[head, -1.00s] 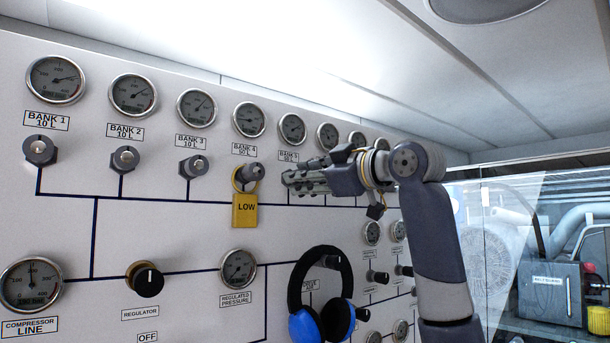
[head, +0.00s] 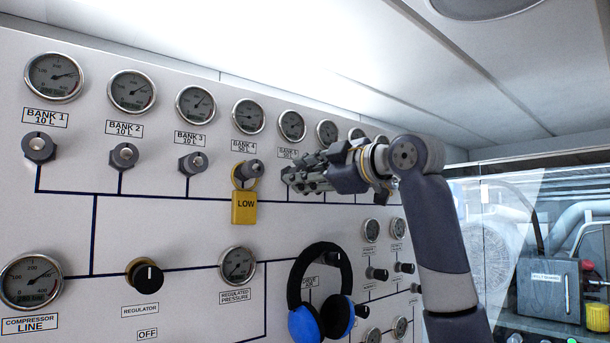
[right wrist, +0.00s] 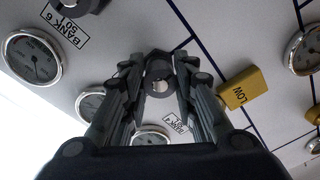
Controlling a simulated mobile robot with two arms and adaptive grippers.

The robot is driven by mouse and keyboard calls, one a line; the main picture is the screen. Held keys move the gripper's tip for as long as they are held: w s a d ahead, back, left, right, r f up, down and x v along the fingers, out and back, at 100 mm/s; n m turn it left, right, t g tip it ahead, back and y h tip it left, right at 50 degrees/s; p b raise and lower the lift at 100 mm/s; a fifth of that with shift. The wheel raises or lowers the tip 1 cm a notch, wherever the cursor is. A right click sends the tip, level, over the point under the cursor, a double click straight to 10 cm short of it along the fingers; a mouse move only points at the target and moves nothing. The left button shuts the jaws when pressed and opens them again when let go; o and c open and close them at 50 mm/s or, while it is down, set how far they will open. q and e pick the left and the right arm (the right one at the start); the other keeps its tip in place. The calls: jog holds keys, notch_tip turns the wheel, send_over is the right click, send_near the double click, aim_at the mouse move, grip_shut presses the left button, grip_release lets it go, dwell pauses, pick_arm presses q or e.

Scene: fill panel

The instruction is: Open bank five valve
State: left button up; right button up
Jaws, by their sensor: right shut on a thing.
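The bank five valve (right wrist: 158,86) is a dark grey knob with a pale round centre. It shows in the right wrist view between the two fingers of my right gripper (right wrist: 160,75), which is shut on it. In the head view my right gripper (head: 292,178) is at the panel, below the bank five gauge (head: 292,125) and its label (head: 288,153), and its fingers hide the valve. My left gripper is not in view.
The bank four valve (head: 254,170), with a yellow LOW tag (head: 244,208), sits close left of my fingers. Blue and black headphones (head: 305,322) hang on the panel below. Other gauges and knobs, including the regulator knob (head: 147,277), cover the panel.

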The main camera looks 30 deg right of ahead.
jog(key=shift+w+f, duration=0.1)
jog(key=shift+f, duration=0.15)
jog(key=o, duration=0.8)
jog(key=shift+o, duration=1.2)
jog(key=shift+r, duration=0.15)
jog(key=s+d, duration=0.1)
jog(key=s, duration=1.1)
jog(key=shift+d, duration=0.4)
